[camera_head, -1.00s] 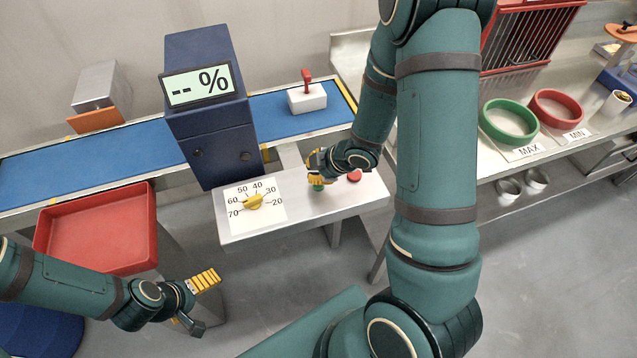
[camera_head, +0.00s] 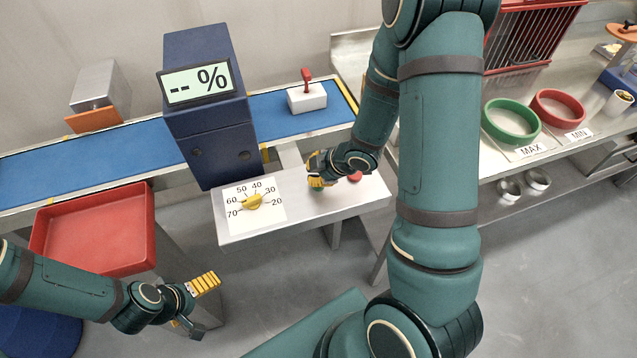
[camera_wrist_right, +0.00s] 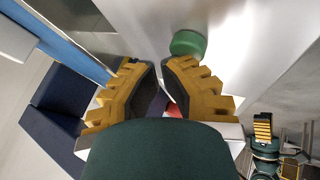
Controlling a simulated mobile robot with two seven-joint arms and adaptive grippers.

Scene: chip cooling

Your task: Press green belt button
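The green button (camera_wrist_right: 188,43) shows in the right wrist view as a round cap just past my right fingertips, closest to the right-hand one. In the head view only a sliver of it shows under the gripper. My right gripper (camera_head: 317,170) is over the button on the grey control panel (camera_head: 290,214). Its yellow fingers also show in the right wrist view (camera_wrist_right: 160,68), nearly together with a narrow gap and nothing held. I cannot tell whether they touch the button. My left gripper (camera_head: 202,305) is open and empty at the lower left.
A red button (camera_head: 355,176) is right of my right gripper. A yellow dial (camera_head: 252,201) is on the panel's left. The blue belt (camera_head: 80,165) runs behind, past the blue display box (camera_head: 212,130), with a white red-handled block (camera_head: 307,97) on it. A red tray (camera_head: 95,235) stands left.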

